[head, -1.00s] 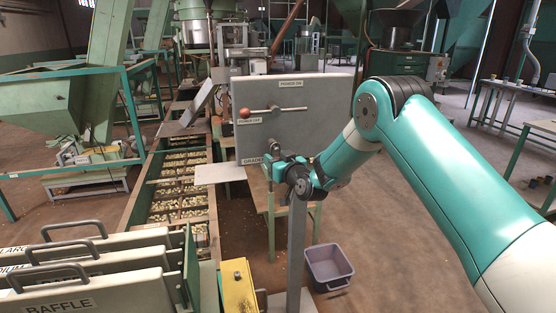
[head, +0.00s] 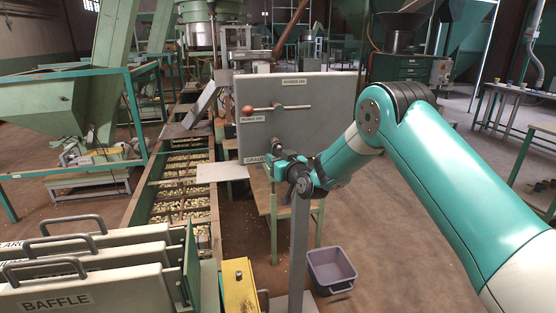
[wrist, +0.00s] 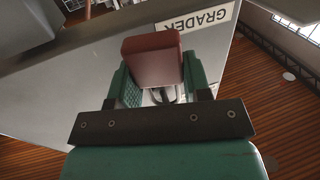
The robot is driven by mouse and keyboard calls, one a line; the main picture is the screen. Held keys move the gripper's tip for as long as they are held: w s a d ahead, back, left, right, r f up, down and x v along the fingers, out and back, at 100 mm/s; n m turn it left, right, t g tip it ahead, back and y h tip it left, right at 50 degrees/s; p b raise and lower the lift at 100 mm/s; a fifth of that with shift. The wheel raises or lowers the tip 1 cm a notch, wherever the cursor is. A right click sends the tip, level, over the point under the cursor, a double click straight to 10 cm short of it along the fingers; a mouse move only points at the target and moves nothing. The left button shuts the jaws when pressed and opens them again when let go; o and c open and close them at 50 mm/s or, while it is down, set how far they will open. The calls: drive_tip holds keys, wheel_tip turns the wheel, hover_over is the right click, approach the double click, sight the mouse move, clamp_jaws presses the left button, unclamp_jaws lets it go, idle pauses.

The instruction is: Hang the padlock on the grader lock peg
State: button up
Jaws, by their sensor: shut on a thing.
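In the wrist view my gripper (wrist: 155,85) is shut on a red-brown padlock (wrist: 152,58), with a green finger on each side of its body. Part of a pale metal loop shows below the body, between the fingers. The padlock is in front of the grey grader panel (wrist: 60,90), near its GRADER label (wrist: 195,22), which reads upside down. In the head view my gripper (head: 277,163) is at the lower part of the grader panel (head: 330,100), beside the label (head: 256,160). The padlock cannot be made out there. I cannot make out the lock peg in either view.
The panel carries a lever with a red knob (head: 247,111). A grey post (head: 299,240) stands below my wrist. A grey bin (head: 331,270) is on the floor. Baffle plates (head: 90,285) with handles and a yellow box (head: 240,285) are at front left.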

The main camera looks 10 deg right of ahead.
drive_tip(key=o, duration=1)
drive_tip(key=shift+o, duration=0.2)
drive_tip(key=shift+s, duration=0.1)
